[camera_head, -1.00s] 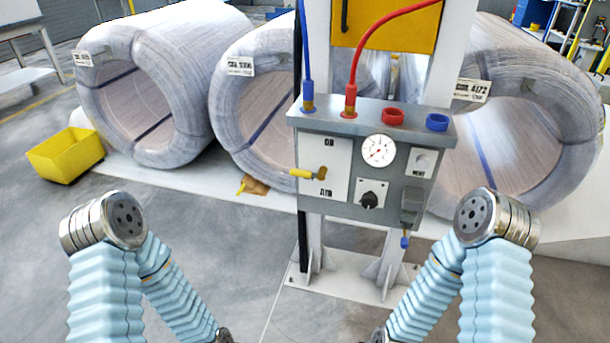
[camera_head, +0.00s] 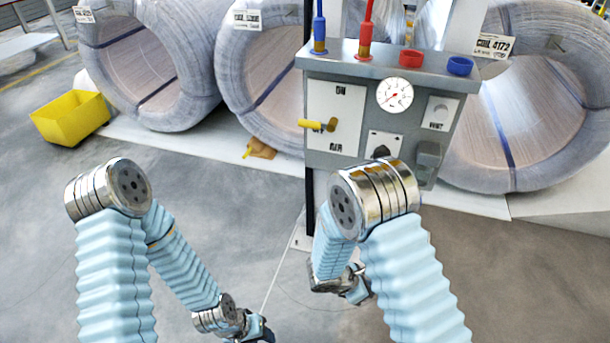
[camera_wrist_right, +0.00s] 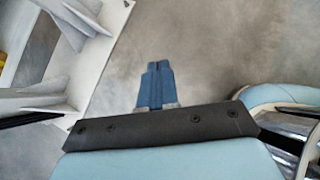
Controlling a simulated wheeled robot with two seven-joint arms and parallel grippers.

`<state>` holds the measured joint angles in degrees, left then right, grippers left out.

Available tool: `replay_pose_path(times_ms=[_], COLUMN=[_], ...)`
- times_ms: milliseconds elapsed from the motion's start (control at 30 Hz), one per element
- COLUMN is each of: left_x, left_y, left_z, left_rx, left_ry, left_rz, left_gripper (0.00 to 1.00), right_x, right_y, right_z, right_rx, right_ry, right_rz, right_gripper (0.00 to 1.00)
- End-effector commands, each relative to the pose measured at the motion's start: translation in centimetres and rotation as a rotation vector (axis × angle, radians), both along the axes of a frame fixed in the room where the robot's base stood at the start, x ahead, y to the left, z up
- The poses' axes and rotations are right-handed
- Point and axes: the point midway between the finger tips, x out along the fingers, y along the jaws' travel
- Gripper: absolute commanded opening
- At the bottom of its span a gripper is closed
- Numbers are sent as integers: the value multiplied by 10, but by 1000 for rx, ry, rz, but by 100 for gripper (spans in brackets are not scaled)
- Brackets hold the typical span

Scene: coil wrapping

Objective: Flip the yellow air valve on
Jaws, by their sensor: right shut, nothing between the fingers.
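The yellow air valve (camera_head: 314,124) is a small lever on a white plate marked ON above and AIR below, at the left of the grey control panel (camera_head: 330,76). Its handle lies level and points left. My right gripper (camera_head: 357,292) is below the panel, apart from the valve and partly hidden by my arm. In the right wrist view its blue fingers (camera_wrist_right: 156,84) are shut together, empty, over the floor. My left gripper (camera_head: 262,332) is low at the bottom edge, apart from everything, and its fingers are too cut off to read.
The panel also bears a round gauge (camera_head: 395,95), a black knob, a VENT plate (camera_head: 438,113), and blue and red hoses on top. Large wrapped coils (camera_head: 150,70) stand behind. A yellow bin (camera_head: 70,117) sits at left. The white post base (camera_wrist_right: 85,75) spreads on the floor.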

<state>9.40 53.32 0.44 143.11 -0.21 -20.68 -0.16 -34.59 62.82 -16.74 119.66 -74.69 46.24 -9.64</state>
Motion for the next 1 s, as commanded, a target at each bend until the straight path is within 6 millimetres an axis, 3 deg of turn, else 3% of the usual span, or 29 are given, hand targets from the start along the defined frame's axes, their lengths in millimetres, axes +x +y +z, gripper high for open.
replay_pose_path(times_ms=[33,100,200,300,400,500,600,1000], left_x=[1,1,2,2,3,3,3,3], left_y=[1,3,5,7,8,9,9,9], left_z=[-13,-20,-28,-34,-38,-41,-41,-41], left_rx=[2,4,8,10,12,13,14,14], left_ry=[-2,-3,-4,-6,-6,-7,-6,-6], left_rz=[3,6,9,12,15,16,17,17], left_gripper=[43,43,43,43,43,43,43,43], right_x=[37,82,125,146,151,150,148,149], right_y=[13,36,81,129,168,194,206,208], right_z=[14,51,106,155,192,215,226,230], right_rx=[-119,-286,-486,-636,-741,-803,-833,-839], right_ry=[-85,-215,-405,-579,-718,-809,-856,-865], right_rz=[157,348,554,698,790,842,867,870], right_gripper=[0,0,0,0,0,0,0,0])
